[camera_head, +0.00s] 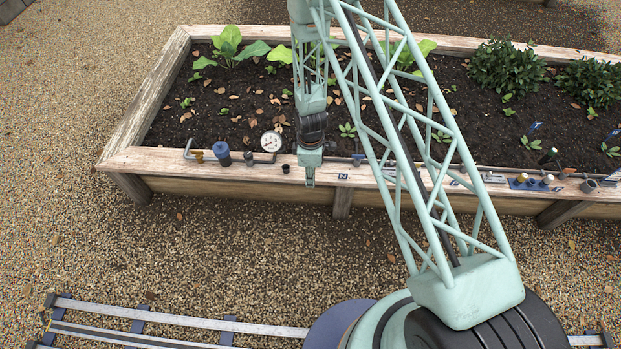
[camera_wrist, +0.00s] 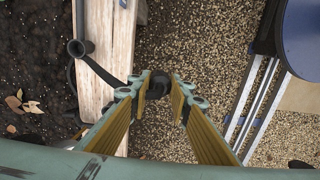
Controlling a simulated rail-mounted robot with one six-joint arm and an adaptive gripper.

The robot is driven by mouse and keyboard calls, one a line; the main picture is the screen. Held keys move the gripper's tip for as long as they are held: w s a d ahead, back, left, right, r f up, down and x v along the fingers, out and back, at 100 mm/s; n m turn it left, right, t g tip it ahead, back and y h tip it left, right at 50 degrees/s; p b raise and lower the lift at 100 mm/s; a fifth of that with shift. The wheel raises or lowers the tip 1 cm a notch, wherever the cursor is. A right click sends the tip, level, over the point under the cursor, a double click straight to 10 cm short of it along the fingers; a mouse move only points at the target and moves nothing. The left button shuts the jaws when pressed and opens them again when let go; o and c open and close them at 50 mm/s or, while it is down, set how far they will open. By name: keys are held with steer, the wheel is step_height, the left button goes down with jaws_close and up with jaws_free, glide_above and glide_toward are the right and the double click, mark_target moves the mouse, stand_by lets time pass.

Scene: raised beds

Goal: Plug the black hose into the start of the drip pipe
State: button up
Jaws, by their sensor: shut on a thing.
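My gripper (camera_wrist: 158,88) is shut on a dark round piece, seemingly an end of the black hose, held between the yellow-lined fingers at their tips. In the head view my gripper (camera_head: 310,182) points down at the front edge of the raised bed. In the wrist view a black band (camera_wrist: 103,74), probably hose, runs from beside an open black fitting (camera_wrist: 75,47) toward the fingers. I cannot tell whether it joins the held piece. A grey pipe (camera_head: 262,162) by the gauge lies along the bed's front plank; which opening is the drip pipe's start is unclear.
A white-faced gauge (camera_head: 271,141), a blue-capped part (camera_head: 222,152) and a small black cup (camera_head: 286,168) are left of my gripper. More fittings (camera_head: 530,182) lie at the right of the wooden rim (camera_head: 430,176). Plants grow behind. Gravel (camera_head: 200,235) in front is clear.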

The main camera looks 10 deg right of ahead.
steer(key=shift+r, duration=0.15)
steer(key=shift+r+p, duration=0.45)
steer(key=shift+r, duration=1)
steer(key=shift+r, duration=0.15)
steer(key=shift+w, duration=0.1)
